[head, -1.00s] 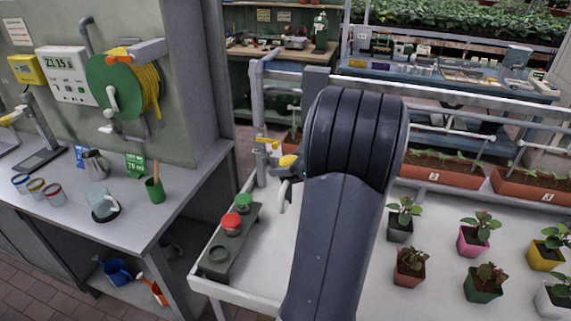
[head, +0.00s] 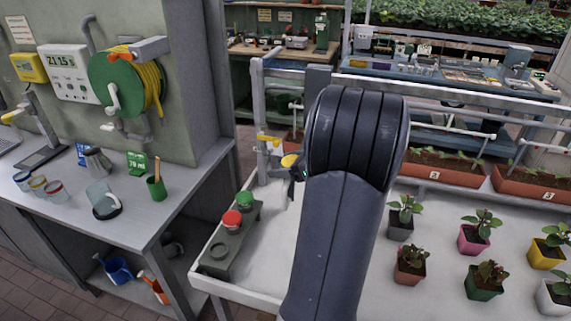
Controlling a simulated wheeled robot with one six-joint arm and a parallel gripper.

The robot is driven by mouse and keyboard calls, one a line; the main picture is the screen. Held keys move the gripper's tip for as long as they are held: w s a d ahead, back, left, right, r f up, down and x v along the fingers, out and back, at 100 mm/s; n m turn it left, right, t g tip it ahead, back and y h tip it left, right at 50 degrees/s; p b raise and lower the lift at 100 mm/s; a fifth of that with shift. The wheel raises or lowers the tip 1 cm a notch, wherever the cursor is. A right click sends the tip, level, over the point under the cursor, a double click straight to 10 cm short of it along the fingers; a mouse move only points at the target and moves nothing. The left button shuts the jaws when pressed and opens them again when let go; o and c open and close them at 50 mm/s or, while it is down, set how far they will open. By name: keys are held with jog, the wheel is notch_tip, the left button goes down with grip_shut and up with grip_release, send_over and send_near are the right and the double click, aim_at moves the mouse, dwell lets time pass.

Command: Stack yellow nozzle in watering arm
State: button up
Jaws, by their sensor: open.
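A yellow nozzle (head: 288,161) shows just left of my dark arm link, near the back left of the white table. My gripper (head: 296,178) shows only as a small dark part right beside and below the nozzle; it is open. The arm link hides most of it, so I cannot tell whether it touches the nozzle. A grey upright pipe with a yellow lever (head: 266,139) stands just left of the nozzle; whether the nozzle sits on a watering arm is hidden. A grey rack (head: 216,267) at the table's left holds a green nozzle (head: 245,199) and a red nozzle (head: 232,218); its front slot is empty.
Several potted plants, such as a pink pot (head: 470,241), stand on the right of the white table. Rails and brown planters (head: 440,172) run along its back. A grey bench (head: 75,213) with cups stands on the left. The table between rack and arm is clear.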

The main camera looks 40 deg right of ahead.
jog(key=shift+s+f, duration=0.1)
jog(key=shift+f, duration=0.2)
jog(key=r+v, duration=0.1)
jog(key=v, duration=1.1)
jog(key=shift+w+d+b, duration=0.2)
jog(key=shift+d+b, duration=0.05)
jog(key=shift+b, duration=0.15)
jog(key=shift+r, duration=0.1)
jog(key=p+x, duration=0.1)
jog(key=x, duration=1)
jog(key=shift+w+a, duration=0.15)
jog(key=shift+w, duration=0.05)
jog(key=shift+w+f, duration=0.25)
jog(key=shift+f, duration=0.1)
jog(key=shift+a+f, duration=0.1)
jog(key=shift+f, duration=0.2)
